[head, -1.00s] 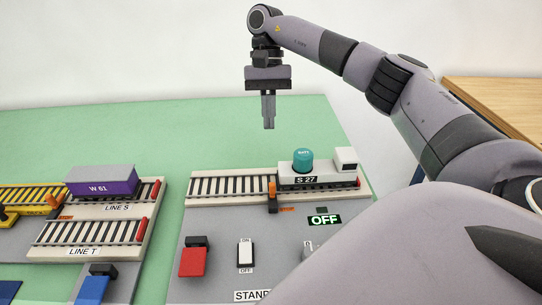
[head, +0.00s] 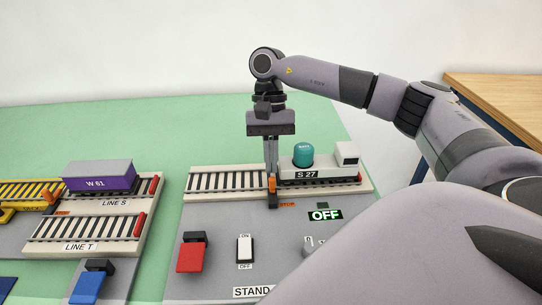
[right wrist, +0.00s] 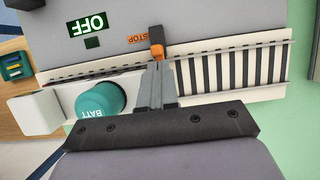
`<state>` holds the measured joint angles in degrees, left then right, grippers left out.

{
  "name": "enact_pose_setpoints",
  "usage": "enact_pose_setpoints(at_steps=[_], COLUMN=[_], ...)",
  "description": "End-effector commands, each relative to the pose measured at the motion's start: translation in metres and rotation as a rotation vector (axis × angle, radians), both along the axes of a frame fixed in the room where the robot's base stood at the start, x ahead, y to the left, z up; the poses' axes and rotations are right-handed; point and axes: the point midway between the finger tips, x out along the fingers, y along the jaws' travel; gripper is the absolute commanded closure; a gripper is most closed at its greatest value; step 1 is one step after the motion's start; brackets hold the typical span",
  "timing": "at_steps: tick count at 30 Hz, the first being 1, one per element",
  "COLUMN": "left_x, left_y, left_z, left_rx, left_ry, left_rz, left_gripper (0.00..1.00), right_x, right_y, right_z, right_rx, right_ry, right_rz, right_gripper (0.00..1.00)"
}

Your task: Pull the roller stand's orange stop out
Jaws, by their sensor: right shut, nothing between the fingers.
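The roller stand (head: 230,181) is a pale track with dark rollers. Its orange stop (head: 272,181) stands at the stand's front edge, beside the orange STOP label (head: 287,205); it also shows in the right wrist view (right wrist: 156,36). My right gripper (head: 271,174) is shut and empty, pointing down with its fingertips right at the stop. In the right wrist view the fingertips (right wrist: 157,68) lie just below the stop, over the track; I cannot tell whether they touch it. My left gripper is not in view.
A white wagon marked S 27 (head: 325,174) carrying a teal BATT cylinder (head: 303,154) stands on the stand, close right of my fingers. An OFF display (head: 325,215), a white switch (head: 244,249) and a red pedal (head: 191,256) are in front. The purple W 61 wagon (head: 99,183) is at left.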

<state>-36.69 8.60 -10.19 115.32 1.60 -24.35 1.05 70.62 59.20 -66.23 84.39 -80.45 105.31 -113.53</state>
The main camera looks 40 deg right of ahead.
Motion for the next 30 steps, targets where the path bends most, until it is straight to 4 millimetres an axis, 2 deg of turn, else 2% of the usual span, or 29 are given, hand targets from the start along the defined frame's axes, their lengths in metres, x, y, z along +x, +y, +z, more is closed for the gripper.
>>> enact_pose_setpoints(at_steps=[11,21,30], left_x=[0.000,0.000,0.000], left_y=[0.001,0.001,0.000], left_z=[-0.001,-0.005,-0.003], left_rx=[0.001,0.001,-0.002], left_ry=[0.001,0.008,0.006], left_rz=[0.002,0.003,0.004], left_gripper=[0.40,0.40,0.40], right_x=[-0.001,-0.024,-0.027], right_y=[0.001,0.020,0.022], right_z=[0.000,-0.001,-0.001], right_rx=[0.001,0.000,0.000], right_ry=[0.001,0.001,0.001], right_rz=[0.000,0.001,0.000], right_gripper=[1.00,1.00,1.00])
